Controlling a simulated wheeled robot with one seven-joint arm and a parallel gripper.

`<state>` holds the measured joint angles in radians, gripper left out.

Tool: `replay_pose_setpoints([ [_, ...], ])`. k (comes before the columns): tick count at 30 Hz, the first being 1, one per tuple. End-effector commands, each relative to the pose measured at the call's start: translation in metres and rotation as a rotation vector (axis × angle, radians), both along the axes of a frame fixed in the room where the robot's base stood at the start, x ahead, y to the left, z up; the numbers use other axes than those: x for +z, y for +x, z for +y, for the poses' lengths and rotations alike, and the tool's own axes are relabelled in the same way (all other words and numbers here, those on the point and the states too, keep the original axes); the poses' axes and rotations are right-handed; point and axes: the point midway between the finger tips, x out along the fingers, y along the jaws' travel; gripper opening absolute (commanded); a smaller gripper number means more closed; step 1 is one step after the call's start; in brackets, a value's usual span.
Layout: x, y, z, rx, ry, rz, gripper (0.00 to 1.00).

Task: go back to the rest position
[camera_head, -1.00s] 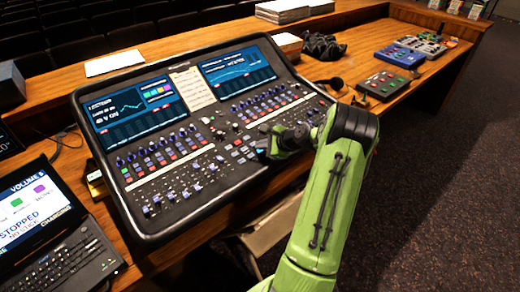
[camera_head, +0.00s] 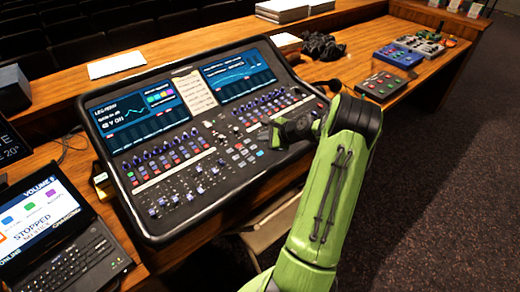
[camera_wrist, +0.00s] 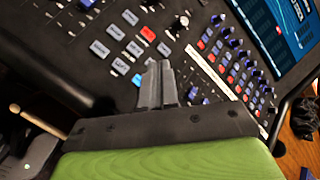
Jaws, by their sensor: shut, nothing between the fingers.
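My gripper (camera_head: 277,135) is at the right part of the mixing desk (camera_head: 140,222), above its lower button area, with my green arm reaching in from the bottom right. In the wrist view the gripper's two grey fingers (camera_wrist: 157,84) are together with nothing between them. Buttons and knobs of the desk (camera_wrist: 185,50) show beyond the fingertips. I cannot tell the exact gap between fingertips and panel.
A laptop (camera_head: 60,235) stands at the lower left. Pedal boxes (camera_head: 398,56) and a dark crumpled item (camera_head: 322,46) lie on the wooden desk at the right. Paper stacks (camera_head: 282,10) lie at the back. Dark carpet (camera_head: 450,190) is free at the right.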

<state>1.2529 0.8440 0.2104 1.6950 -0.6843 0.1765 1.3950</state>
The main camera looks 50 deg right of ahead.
Motion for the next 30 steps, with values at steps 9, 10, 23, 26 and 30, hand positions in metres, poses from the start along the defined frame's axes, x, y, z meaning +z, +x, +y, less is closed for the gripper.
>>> replay_pose_setpoints([
  [9, -0.001, 0.0, 0.0, 0.0, 0.001, 0.001, 0.0],
  [10, -0.001, 0.0, 0.0, 0.0, 0.001, 0.001, 0.0],
  [23, 0.0, 0.0, 0.001, 0.005, -0.003, 0.002, 0.0],
  [26, 0.016, 0.009, 0.024, 0.092, -0.074, 0.032, 0.0],
  [30, 0.065, 0.02, 0.105, 0.409, -0.345, 0.134, 0.0],
])
